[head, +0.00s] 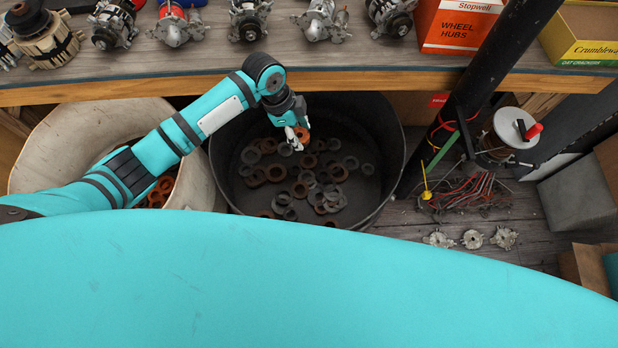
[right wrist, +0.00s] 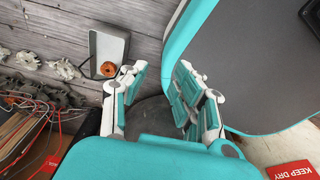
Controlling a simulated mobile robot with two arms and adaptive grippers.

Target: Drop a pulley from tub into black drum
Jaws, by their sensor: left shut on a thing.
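The black drum (head: 392,150) stands on the floor below the bench edge, with several grey and rust-brown rings lying on its bottom. The pale tub (head: 50,135) is left of it, partly hidden by my left arm; orange-brown pulleys (head: 156,196) show inside. My left gripper (head: 300,136) is over the drum's opening, shut on an orange-brown pulley (head: 304,132). My right gripper (right wrist: 161,70) shows in the right wrist view, its fingers apart with nothing between them.
Several alternators (head: 180,24) and a wheel-hubs box (head: 458,26) stand on the bench above. A black post (head: 490,75) rises right of the drum, near tangled wires (head: 465,192) and metal parts (head: 472,239). A grey tray (right wrist: 108,46) holds a brown round piece (right wrist: 108,69).

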